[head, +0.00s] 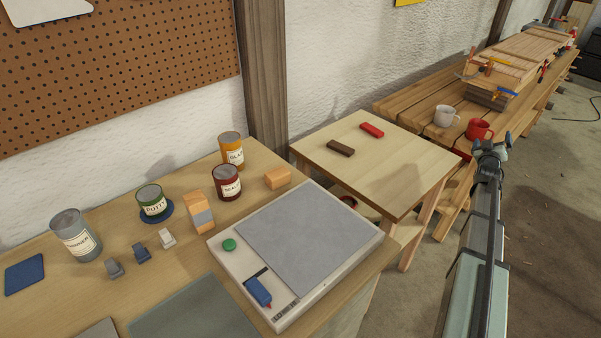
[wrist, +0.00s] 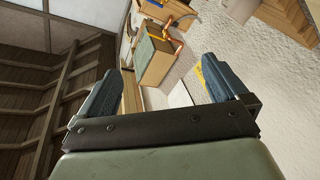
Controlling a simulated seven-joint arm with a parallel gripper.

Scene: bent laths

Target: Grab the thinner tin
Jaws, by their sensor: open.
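The thinner tin (head: 76,235) is a grey-lidded can at the left of the workbench in the head view, upright, with a pale label whose readable part ends in "INNER". A green putty tin (head: 153,203) stands on a blue round mat to its right. A dark red tin (head: 227,184) and an orange tin (head: 232,150) stand further right. My gripper (head: 494,143) is at the far right, well away from the tins, near the red mug. In the wrist view my gripper (wrist: 161,88) has its fingers apart with nothing between them; no tin shows there.
Small grey clips (head: 141,252) and a blue pad (head: 25,274) lie near the thinner tin. Orange blocks (head: 201,212) and a large grey-topped board (head: 308,236) occupy the bench's middle and right. A side table (head: 375,165) and a slatted bench with mugs (head: 447,116) stand beyond.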

